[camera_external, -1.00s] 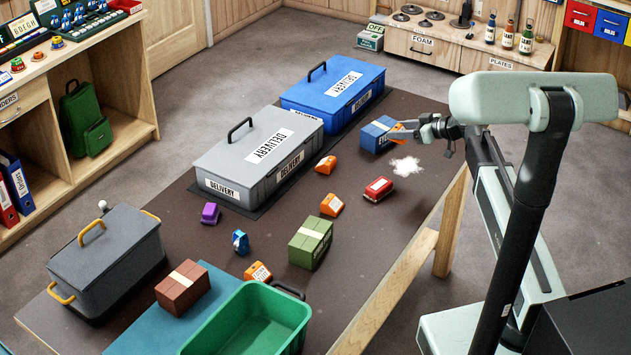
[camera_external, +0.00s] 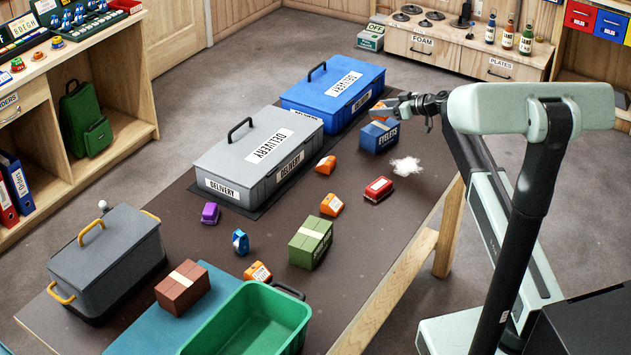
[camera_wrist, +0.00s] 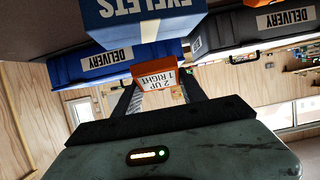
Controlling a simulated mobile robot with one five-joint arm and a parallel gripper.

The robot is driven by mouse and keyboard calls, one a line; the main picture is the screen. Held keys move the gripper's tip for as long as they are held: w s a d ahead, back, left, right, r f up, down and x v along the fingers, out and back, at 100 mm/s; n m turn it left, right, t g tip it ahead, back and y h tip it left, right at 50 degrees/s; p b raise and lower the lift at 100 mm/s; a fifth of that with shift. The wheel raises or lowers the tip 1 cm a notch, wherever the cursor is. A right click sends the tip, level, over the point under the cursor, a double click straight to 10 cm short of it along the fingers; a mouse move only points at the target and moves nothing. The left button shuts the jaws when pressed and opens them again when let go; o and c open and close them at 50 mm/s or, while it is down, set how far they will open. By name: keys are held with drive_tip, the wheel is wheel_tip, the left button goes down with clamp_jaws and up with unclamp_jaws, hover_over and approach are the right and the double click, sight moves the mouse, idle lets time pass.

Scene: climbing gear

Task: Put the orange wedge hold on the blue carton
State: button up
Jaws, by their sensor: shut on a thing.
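The blue carton (camera_external: 372,139), labelled EYELETS with a pale tape strip, stands on the dark table near its far right edge. My gripper (camera_external: 402,106) is shut on the orange wedge hold (camera_external: 380,112) and holds it level with or a little above the carton's top. I cannot tell whether hold and carton touch. In the wrist view, which is upside down, the hold (camera_wrist: 155,78) sits between my fingers (camera_wrist: 160,95) with its white label showing. The carton (camera_wrist: 145,22) fills the top of that view, close to the hold.
A blue toolbox (camera_external: 300,98) stands behind and left of the carton, and a grey toolbox (camera_external: 225,165) stands nearer. A red block (camera_external: 378,189), other orange holds (camera_external: 331,205) and a green carton (camera_external: 310,243) lie nearer on the table. A white powder patch (camera_external: 406,166) lies right of the carton.

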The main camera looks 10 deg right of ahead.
sight(381, 118)
wheel_tip(381, 118, down, 4)
drive_tip(key=b, duration=0.2)
drive_tip(key=shift+b, duration=0.35)
drive_tip(key=shift+r, duration=0.3)
drive_tip(key=shift+f, duration=0.2)
drive_tip(key=o, duration=1.4)
drive_tip(key=shift+c, duration=0.2)
drive_tip(key=shift+s+r+p, duration=0.1)
drive_tip(key=shift+r+p, duration=0.3)
drive_tip(key=shift+p, duration=0.05)
drive_tip(key=p+v, duration=0.4)
drive_tip(key=v, duration=0.7)
drive_tip(key=shift+s+d, duration=0.3)
